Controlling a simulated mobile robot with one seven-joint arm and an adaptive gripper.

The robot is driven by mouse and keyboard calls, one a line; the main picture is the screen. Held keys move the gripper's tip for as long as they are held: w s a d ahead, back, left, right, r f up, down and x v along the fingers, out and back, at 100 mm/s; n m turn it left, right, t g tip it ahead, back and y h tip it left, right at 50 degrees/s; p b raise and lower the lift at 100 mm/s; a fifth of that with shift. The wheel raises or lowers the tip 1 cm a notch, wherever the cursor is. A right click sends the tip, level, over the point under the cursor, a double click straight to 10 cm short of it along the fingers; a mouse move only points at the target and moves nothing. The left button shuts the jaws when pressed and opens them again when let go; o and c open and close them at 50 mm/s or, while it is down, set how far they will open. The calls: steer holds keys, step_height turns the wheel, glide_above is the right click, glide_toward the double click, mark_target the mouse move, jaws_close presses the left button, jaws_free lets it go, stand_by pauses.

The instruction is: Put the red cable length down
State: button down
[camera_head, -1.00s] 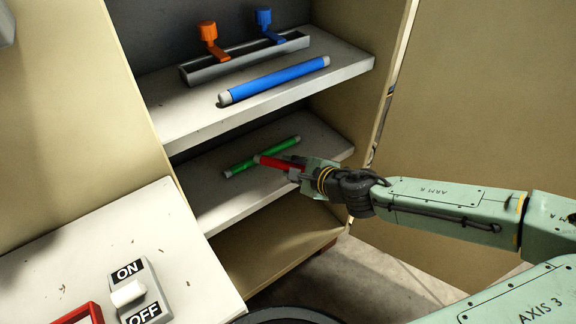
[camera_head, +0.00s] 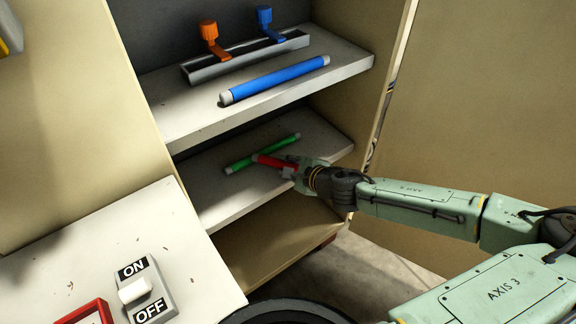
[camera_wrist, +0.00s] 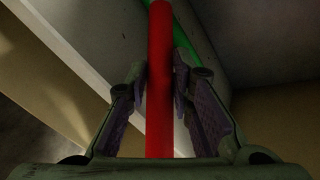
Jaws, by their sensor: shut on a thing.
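The red cable length (camera_head: 270,161) is a short red rod at the middle shelf of the cabinet. My gripper (camera_head: 290,170) is shut on it, and the rod sticks out past the fingers to the left. In the wrist view the red cable length (camera_wrist: 160,80) runs between the two fingers of my gripper (camera_wrist: 161,85). The green cable length (camera_head: 240,164) lies on the same shelf (camera_head: 213,190), just behind the red one. It also shows behind the red one in the wrist view (camera_wrist: 187,42). Whether the red one touches the shelf or the green one I cannot tell.
A blue rod (camera_head: 275,79) with pale ends lies on the upper shelf (camera_head: 180,118), in front of a grey rail (camera_head: 245,60) with orange and blue levers. An ON/OFF switch (camera_head: 140,291) is at lower left. The middle shelf's front left is bare.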

steer(key=shift+f, duration=0.25)
steer(key=c, duration=1.4)
jaws_free()
steer(key=shift+r, duration=0.1)
